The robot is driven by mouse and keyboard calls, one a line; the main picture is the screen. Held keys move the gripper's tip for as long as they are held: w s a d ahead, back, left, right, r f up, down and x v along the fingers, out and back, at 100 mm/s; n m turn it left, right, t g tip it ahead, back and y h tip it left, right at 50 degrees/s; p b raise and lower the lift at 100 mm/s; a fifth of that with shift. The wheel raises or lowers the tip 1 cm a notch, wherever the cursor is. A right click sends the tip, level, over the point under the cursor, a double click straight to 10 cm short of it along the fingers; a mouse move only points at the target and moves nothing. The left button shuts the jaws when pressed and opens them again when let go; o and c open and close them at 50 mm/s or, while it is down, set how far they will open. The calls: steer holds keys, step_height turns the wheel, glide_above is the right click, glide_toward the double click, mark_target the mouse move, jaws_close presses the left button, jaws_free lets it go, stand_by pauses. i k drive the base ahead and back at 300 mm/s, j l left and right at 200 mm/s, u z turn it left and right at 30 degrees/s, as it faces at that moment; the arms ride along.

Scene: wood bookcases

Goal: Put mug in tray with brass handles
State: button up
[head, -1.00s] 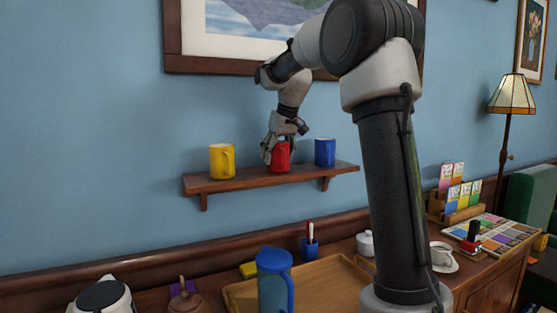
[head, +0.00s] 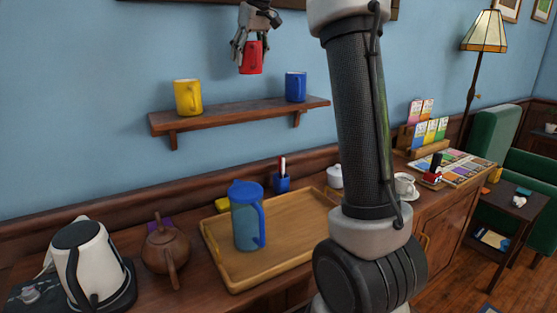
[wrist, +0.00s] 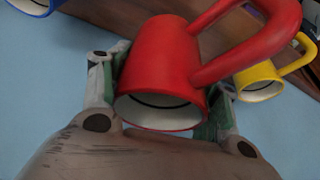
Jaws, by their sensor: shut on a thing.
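The red mug (head: 251,60) is in my gripper (head: 250,42), held in the air above the wall shelf, between the yellow and blue mugs. In the wrist view, the fingers (wrist: 162,98) lie on either side of the red mug (wrist: 165,60), its open rim faces the camera and its handle points to the upper right. The wooden tray (head: 295,225) lies on the sideboard below the shelf. A blue-lidded pitcher (head: 246,222) stands on its left part; its right part is bare. I cannot make out brass handles clearly.
A yellow mug (head: 188,97) and a blue mug (head: 295,87) stand on the shelf (head: 230,115). A kettle (head: 85,260) and a brown teapot (head: 166,248) stand left of the tray. Behind it are a blue pen cup (head: 281,182) and a white lidded pot (head: 334,176).

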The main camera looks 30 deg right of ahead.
mark_target(309, 224)
steer(key=k+l, duration=0.3)
steer(key=l, duration=0.2)
steer(key=k+l, duration=0.35)
steer(key=l, duration=0.15)
